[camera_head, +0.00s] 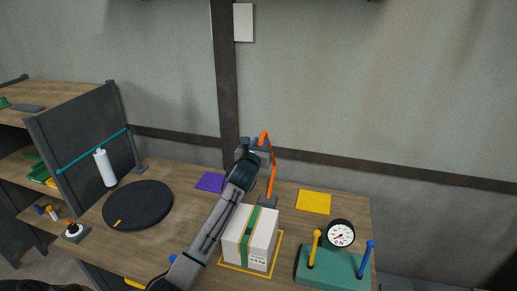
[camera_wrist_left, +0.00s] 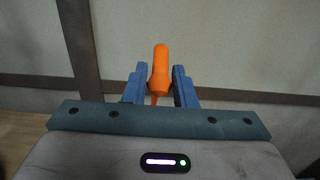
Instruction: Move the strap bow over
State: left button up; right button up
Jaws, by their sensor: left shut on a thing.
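My left gripper (camera_head: 262,146) is at the bow's top end, well above the table. In the left wrist view, the blue fingers of the gripper (camera_wrist_left: 160,82) are closed around the orange end of the bow (camera_wrist_left: 161,65). My right gripper is not in view.
A purple square (camera_head: 210,182) and a yellow square (camera_head: 313,202) lie at the back of the table. A black round disc (camera_head: 138,206) lies left. A green block (camera_head: 333,270) with yellow and blue levers and a dial gauge (camera_head: 340,234) stand right. A dark panel (camera_head: 85,135) rises at left.

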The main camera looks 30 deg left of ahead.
aim_at(264, 133)
pick_arm(q)
jog(key=shift+w+a+r, duration=0.2)
jog(key=shift+w+r, duration=0.05)
jog(key=shift+w, duration=0.55)
jog(key=shift+w+a+r, duration=0.15)
jog(key=shift+w+r, duration=0.1)
jog(key=shift+w, duration=0.6)
jog(key=shift+w+a+r, duration=0.2)
jog(key=shift+w+r, duration=0.05)
jog(key=shift+w, duration=0.55)
jog(key=shift+r, duration=0.15)
jog(key=shift+w, duration=0.1)
jog(key=o, duration=0.8)
jog(key=shift+w, duration=0.1)
jog(key=shift+o, duration=0.2)
jog(key=shift+f, duration=0.2)
jog(key=shift+s+f, duration=0.1)
jog(key=shift+s, duration=0.4)
jog(key=b+v, duration=0.4)
jog(key=v, duration=0.6)
